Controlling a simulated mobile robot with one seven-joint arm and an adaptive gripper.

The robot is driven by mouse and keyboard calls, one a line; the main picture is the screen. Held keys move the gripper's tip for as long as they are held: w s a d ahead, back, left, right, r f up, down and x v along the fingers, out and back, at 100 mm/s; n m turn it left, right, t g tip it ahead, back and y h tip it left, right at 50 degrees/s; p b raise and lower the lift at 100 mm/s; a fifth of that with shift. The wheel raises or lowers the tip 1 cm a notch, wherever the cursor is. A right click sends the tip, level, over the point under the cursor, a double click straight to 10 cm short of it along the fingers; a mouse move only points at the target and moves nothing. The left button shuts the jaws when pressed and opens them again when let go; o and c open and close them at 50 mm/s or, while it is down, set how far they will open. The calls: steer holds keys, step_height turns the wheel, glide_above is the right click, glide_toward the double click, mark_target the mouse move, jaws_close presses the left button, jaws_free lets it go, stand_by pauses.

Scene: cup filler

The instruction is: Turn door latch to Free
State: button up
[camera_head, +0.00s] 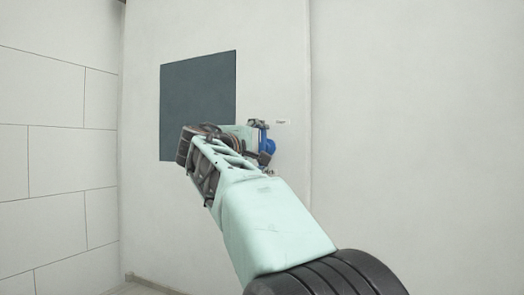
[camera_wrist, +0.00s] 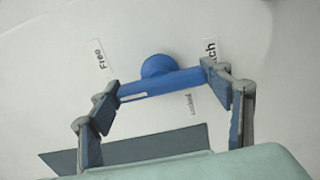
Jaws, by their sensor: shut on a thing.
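The blue door latch (camera_wrist: 157,82) shows in the wrist view as a round hub with a flat bar below it. The bar spans between the two fingers of my gripper (camera_wrist: 168,88), which is shut on it end to end. The "Free" label (camera_wrist: 99,54) is on the panel up and left of the hub. The "Locked" label (camera_wrist: 191,104) is below the bar. A third label (camera_wrist: 211,51), ending in "tch", is partly hidden by the right finger. In the head view, blue parts (camera_head: 268,146) show beside my arm, which hides much of the latch area.
A dark square panel (camera_head: 198,90) is set in the pale door surface (camera_head: 275,60), left of the latch and partly behind my arm. A tiled wall (camera_head: 55,130) stands at the left. The pale wall (camera_head: 420,130) at the right is bare.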

stand_by(0.3)
steer(key=o, duration=1.2)
steer(key=shift+c, duration=0.2)
steer(key=v, duration=1.2)
